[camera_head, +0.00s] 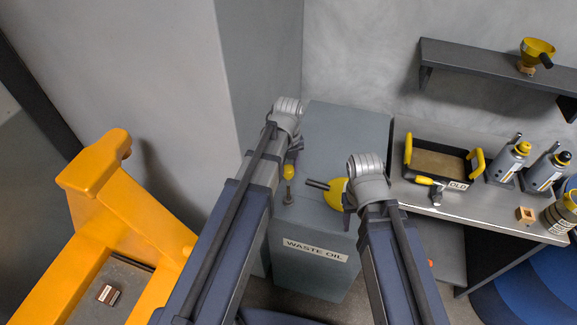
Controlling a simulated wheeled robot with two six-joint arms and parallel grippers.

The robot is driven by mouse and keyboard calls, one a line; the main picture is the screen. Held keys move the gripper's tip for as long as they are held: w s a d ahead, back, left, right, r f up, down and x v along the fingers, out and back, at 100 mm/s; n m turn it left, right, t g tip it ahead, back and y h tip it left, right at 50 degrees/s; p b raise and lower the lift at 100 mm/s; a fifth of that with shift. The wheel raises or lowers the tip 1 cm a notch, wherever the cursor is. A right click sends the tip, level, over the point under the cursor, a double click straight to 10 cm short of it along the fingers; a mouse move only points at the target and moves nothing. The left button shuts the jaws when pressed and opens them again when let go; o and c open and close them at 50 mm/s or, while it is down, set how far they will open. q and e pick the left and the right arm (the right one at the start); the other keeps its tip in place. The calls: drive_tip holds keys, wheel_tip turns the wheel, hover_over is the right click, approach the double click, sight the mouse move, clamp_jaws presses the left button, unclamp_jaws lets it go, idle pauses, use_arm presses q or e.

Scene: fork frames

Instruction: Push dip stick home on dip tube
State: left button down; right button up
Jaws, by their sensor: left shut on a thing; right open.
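My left gripper (292,153) is above the grey waste oil cabinet and is shut on the yellow-topped dip stick (288,172); the wrist hides most of the grip. The short grey dip tube (288,197) stands up from the cabinet top near its front left edge, just below the yellow top. Whether the stick's lower end is inside the tube is too small to tell. My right gripper (350,200) is open, over the right part of the cabinet top, with its fingers mostly hidden by its wrist.
A yellow rounded thing with a dark handle (335,191) is beside my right gripper on the waste oil cabinet (345,130). A bench (460,210) at right holds a tray (440,165), a yellow-handled tool (430,182) and bottle jacks (508,160). An orange pallet jack (130,215) stands at left.

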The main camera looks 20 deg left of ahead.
sight(289, 177)
use_arm(q)
drive_tip(key=shift+f+b, duration=6.2)
drive_tip(key=shift+f, duration=0.15)
drive_tip(key=shift+c, duration=1.7)
unclamp_jaws()
wheel_tip(289, 177, up, 8)
drive_tip(key=p, duration=0.8)
drive_tip(key=shift+f, duration=0.1)
drive_tip(key=shift+s+d, duration=0.1)
drive_tip(key=s+d+n, duration=0.5)
drive_tip(key=s+n, duration=0.2)
drive_tip(key=n, duration=0.5)
drive_tip(key=s+d+n+y, duration=0.1)
drive_tip(key=s+d+n, duration=0.4)
drive_tip(key=n, duration=0.8)
drive_tip(key=shift+s+d+f+b, duration=0.2)
drive_tip(key=shift+s+b, duration=0.2)
drive_tip(key=shift+s, duration=0.65)
